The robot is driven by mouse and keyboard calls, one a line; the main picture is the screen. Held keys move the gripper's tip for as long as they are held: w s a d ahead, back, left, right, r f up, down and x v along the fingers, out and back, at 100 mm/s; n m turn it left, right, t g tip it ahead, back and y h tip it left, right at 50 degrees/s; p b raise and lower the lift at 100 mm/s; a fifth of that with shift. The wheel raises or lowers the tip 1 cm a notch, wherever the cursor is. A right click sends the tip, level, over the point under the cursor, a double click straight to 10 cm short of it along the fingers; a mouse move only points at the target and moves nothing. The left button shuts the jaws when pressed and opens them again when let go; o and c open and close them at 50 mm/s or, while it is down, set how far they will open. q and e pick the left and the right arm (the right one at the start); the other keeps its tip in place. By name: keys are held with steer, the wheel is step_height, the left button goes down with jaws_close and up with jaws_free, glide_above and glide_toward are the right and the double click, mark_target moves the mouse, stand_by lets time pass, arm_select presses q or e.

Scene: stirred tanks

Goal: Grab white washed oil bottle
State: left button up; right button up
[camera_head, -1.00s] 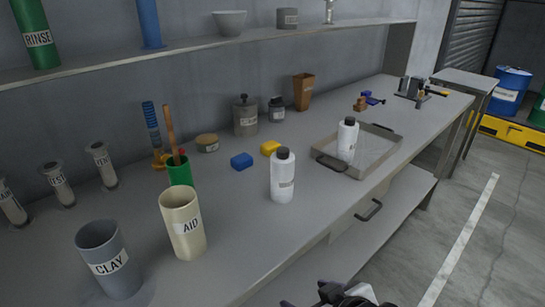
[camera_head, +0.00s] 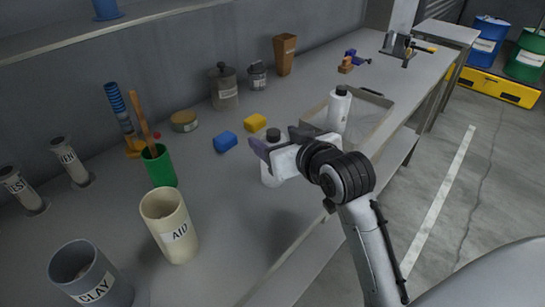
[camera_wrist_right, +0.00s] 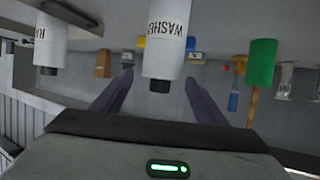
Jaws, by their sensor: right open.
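The white washed oil bottle (camera_head: 267,176) with a black cap stands upright on the bench, partly hidden behind my right gripper. My right gripper (camera_head: 279,143) is open at the bottle's upper part. In the right wrist view, which is upside down, the bottle (camera_wrist_right: 166,38) shows the letters "WASHE" and lies between the two spread fingers (camera_wrist_right: 159,82). I cannot tell whether a finger touches it. A second white bottle (camera_head: 339,110) with a black cap stands in the tray; it also shows at the left of the wrist view (camera_wrist_right: 47,42). My left gripper is not in view.
The metal tray (camera_head: 376,98) is right of the washed oil bottle. A blue block (camera_head: 225,141) and a yellow block (camera_head: 256,122) lie behind it. The green cup (camera_head: 159,167), AID cup (camera_head: 168,225) and CLAY cup (camera_head: 92,275) stand to the left.

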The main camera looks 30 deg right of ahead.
steer(key=x, duration=0.5)
steer(key=shift+w+f, duration=0.2)
steer(key=shift+f, duration=0.3)
steer(key=shift+r, duration=0.1)
steer(key=c, duration=1.4)
